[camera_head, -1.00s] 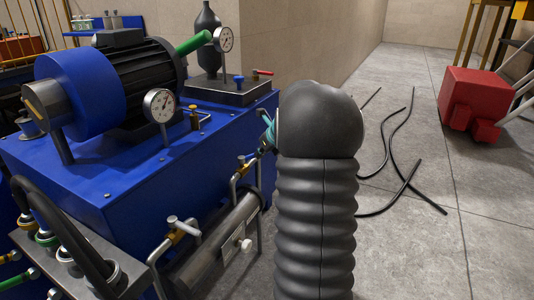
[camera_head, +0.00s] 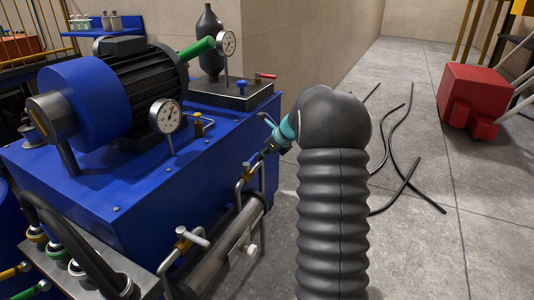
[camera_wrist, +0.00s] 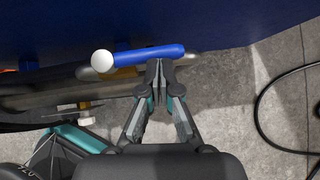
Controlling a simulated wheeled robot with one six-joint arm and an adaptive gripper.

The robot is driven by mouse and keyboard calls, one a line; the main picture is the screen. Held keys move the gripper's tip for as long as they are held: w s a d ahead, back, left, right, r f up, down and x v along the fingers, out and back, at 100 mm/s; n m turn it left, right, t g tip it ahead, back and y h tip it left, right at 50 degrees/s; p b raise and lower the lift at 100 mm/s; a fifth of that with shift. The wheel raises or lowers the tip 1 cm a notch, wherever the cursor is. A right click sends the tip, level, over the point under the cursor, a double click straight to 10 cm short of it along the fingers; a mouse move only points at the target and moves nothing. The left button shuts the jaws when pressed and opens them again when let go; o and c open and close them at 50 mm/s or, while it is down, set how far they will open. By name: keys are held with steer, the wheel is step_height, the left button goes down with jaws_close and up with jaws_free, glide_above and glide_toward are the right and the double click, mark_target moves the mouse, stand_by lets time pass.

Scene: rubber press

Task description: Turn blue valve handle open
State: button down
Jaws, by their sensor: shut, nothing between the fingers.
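The blue valve handle (camera_wrist: 150,53) is a straight bar in the wrist view, lying nearly level across the picture beside the blue machine. A round white end (camera_wrist: 102,61) shows at its left, and part of a brass valve body (camera_wrist: 122,73) shows below. My gripper (camera_wrist: 159,66) is shut and empty. Its fingertips are at the lower edge of the bar, right of its middle; I cannot tell whether they touch. In the head view my gripper (camera_head: 262,149) is small beside the machine's right side, partly hidden by my arm. I cannot make out the blue handle there.
The blue machine (camera_head: 120,190) carries a motor (camera_head: 120,75) and gauges. Another valve with a pale handle (camera_head: 190,236) and a dark cylinder (camera_head: 225,250) lie along its near side. Black hoses (camera_head: 405,180) and a red block (camera_head: 475,95) are on the floor at right.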

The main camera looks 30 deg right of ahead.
stand_by(0.5)
steer(key=s+d+f+p+v, duration=0.1)
steer(key=d+v, duration=0.1)
steer(key=v, duration=1.1)
steer(key=shift+f, duration=0.3)
steer(key=shift+s, duration=0.1)
